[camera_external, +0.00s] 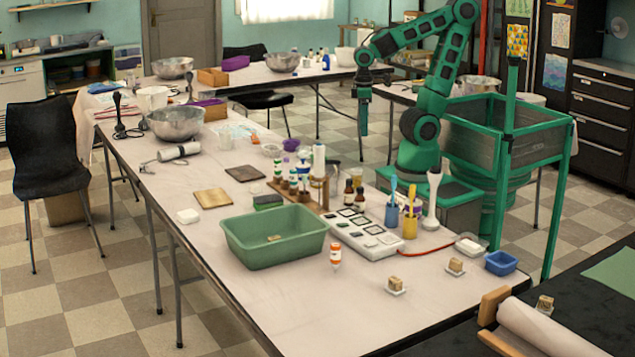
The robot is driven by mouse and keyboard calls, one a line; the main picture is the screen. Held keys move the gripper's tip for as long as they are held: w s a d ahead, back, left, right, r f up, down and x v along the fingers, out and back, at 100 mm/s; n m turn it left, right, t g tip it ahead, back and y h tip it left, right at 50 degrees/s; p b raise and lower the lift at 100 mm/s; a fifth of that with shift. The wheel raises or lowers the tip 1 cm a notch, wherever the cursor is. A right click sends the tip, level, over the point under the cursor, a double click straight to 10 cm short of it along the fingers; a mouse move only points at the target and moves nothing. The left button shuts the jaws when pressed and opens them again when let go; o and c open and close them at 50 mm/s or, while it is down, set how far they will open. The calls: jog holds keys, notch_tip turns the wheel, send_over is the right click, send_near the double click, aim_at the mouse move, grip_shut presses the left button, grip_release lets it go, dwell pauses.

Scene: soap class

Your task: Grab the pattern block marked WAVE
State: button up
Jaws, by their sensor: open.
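Three small tan blocks on pale bases look like pattern blocks. One block (396,283) stands near the table's front edge, one (455,266) stands to its right, and one (545,303) stands on the dark surface at the lower right. Their markings are too small to read, so I cannot tell which is WAVE.
A green tub (250,246) holds a small tan item. A white multi-panel device (360,234), a small orange-labelled bottle (335,256), brush cups (410,224) and a blue tray (501,263) stand near the blocks. A paper roll (548,330) lies at lower right. The table's front left is clear.

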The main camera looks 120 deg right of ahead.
jog(key=shift+c, duration=0.8)
